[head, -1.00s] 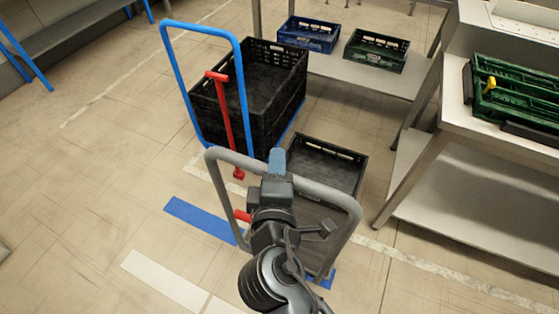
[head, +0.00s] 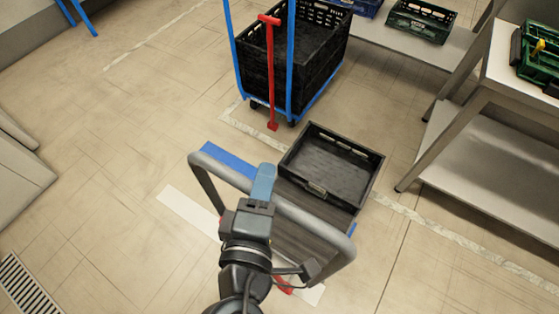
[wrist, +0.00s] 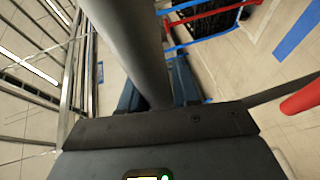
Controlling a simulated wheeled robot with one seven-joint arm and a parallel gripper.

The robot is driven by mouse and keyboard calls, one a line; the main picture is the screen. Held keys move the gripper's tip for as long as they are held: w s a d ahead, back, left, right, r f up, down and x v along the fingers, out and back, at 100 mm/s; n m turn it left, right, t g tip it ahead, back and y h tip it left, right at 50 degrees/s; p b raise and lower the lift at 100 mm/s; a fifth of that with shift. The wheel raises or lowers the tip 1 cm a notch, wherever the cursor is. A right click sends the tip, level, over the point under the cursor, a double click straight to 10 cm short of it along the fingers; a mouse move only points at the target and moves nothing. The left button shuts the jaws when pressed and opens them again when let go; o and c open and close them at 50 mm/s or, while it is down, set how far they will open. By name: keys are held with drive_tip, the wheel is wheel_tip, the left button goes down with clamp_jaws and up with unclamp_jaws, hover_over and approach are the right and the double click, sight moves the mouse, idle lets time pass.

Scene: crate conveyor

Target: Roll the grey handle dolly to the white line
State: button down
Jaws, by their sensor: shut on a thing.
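The grey handle dolly (head: 325,222) stands in the lower middle of the head view, with a low black crate (head: 333,165) on its dark deck. My gripper (head: 262,185) is shut on the grey top bar of its handle; the bar also passes between my blue fingers in the wrist view (wrist: 130,50). The white line (head: 188,211) shows on the floor left of the dolly, and a short end of it shows below right. Its middle is hidden by the dolly and my arm. A blue floor stripe (head: 228,162) lies behind the handle.
A blue-handled dolly (head: 232,60) with a tall black crate and a red lever (head: 271,75) stands behind. A steel table (head: 480,105) is at right. A floor drain (head: 28,285) is at lower left. The floor at left is mostly clear.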

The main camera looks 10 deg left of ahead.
drive_tip(key=shift+s+a, duration=0.3)
drive_tip(key=shift+s, duration=0.5)
drive_tip(key=shift+s+a, duration=0.25)
drive_tip(key=shift+s, duration=0.5)
drive_tip(key=shift+f, duration=0.1)
drive_tip(key=c, duration=0.9)
unclamp_jaws()
drive_tip(key=s+r+b, duration=0.1)
drive_tip(key=s, duration=0.6)
drive_tip(key=shift+s+d+r, duration=0.2)
drive_tip(key=shift+s+r, duration=0.05)
drive_tip(key=shift+s, duration=0.05)
